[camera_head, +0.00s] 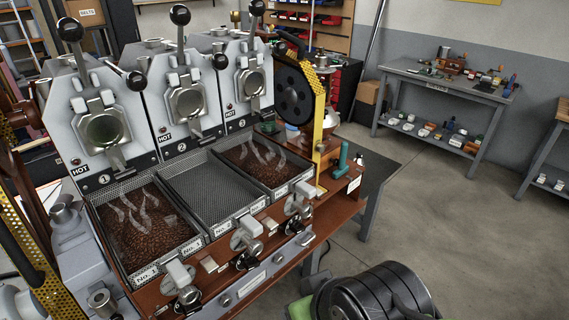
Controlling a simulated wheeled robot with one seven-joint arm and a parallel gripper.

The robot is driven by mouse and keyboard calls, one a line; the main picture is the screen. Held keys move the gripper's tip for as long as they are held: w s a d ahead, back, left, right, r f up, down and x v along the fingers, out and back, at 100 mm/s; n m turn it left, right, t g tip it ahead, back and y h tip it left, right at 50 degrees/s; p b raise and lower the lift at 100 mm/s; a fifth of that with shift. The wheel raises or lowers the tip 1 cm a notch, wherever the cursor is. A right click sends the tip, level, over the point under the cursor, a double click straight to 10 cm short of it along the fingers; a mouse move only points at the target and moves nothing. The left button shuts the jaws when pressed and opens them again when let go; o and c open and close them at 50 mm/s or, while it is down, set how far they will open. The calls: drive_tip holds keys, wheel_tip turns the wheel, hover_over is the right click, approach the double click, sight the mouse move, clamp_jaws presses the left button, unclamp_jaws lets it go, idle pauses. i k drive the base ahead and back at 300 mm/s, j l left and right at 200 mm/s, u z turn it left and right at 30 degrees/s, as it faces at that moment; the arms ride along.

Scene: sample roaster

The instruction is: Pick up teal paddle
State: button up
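I cannot make out my gripper in this view, and nothing is seen touching the teal piece.
The roaster has three hot drums above mesh trays; the No. 1 tray (203,244) and No. 3 tray hold steaming beans, and the No. 2 tray (207,184) is empty. A dark rounded object (372,296) fills the bottom right. Open floor (450,230) lies right, before a grey bench (450,88).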

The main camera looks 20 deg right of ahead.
sight(343, 168)
drive_tip(key=i+l+u, duration=0.25)
drive_tip(key=l+u, duration=0.2)
drive_tip(key=l, duration=0.3)
drive_tip(key=i+l+u, duration=0.1)
drive_tip(key=l+u, duration=0.35)
drive_tip(key=l, duration=0.4)
drive_tip(key=l+u, duration=0.45)
drive_tip(key=l, duration=0.35)
drive_tip(key=k+l+u, duration=0.15)
drive_tip(key=l+u, duration=0.3)
drive_tip(key=l, duration=0.4)
